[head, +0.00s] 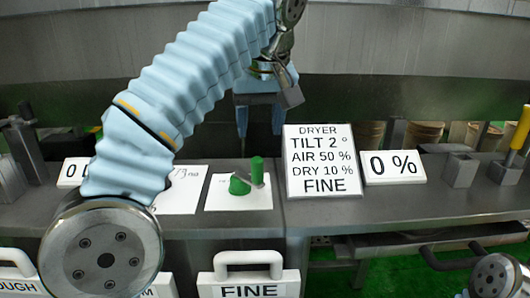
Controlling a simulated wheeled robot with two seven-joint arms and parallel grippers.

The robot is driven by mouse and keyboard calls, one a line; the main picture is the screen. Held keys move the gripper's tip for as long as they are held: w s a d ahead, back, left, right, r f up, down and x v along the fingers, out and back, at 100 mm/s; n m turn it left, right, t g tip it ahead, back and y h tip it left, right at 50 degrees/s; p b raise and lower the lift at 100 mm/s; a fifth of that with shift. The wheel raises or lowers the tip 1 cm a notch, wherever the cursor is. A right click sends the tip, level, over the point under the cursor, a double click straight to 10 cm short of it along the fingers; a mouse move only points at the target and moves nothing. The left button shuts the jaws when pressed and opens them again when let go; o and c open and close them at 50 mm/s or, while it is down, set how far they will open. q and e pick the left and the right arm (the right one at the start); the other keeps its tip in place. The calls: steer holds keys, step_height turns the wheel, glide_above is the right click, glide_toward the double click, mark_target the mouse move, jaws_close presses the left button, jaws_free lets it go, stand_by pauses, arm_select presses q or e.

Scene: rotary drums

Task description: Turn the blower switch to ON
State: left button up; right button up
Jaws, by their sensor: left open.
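A green rotary switch (241,185), probably the blower switch, stands on a white plate (222,203) on the grey counter. My left arm crosses the view from the lower left and hides part of the counter. My right gripper is not in view; only a round link of my right arm shows at the lower right.
A white sign (322,161) reading DRYER and a 0 % sign (393,167) stand right of the switch. Grey levers stand on both sides, one yellow-topped (521,128). A white handled FINE box (249,283) is below the counter edge. The grey drum wall rises behind.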

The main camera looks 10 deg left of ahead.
mark_target(258, 159)
arm_select(q)
steer(key=x, duration=1.4)
steer(key=shift+w+r, duration=0.15)
steer(key=shift+w, duration=0.25)
steer(key=shift+c, duration=0.5)
jaws_close()
